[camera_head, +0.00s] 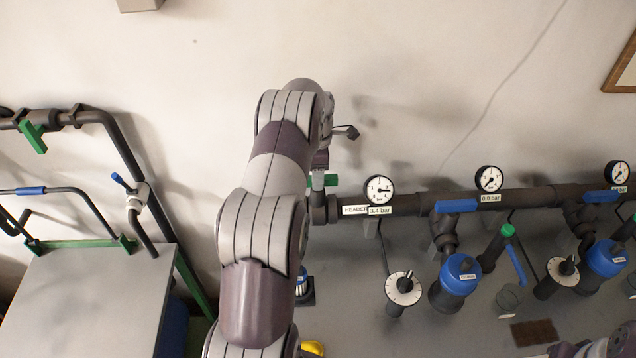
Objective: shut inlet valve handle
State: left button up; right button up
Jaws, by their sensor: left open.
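A green handle (331,180) shows at the left end of the dark header pipe (410,200), partly hidden behind my left arm. I take it for the inlet valve handle, but no label on it can be read. My right gripper is not clearly seen; only a grey and purple part of my right arm shows at the bottom right edge.
Gauges stand on the header, one (379,189) labelled 3.4 bar, another (489,179) 0.0 bar. Blue handles (456,206), blue-capped units (460,274) and dials (403,288) crowd the right. A grey cabinet (85,300) and another green handle (33,137) are left.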

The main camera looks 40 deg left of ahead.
pick_arm(q)
jog(key=shift+f, duration=0.2)
jog(key=shift+d+f, duration=0.1)
jog(key=shift+d, duration=0.1)
jog(key=shift+a, duration=0.1)
grip_shut()
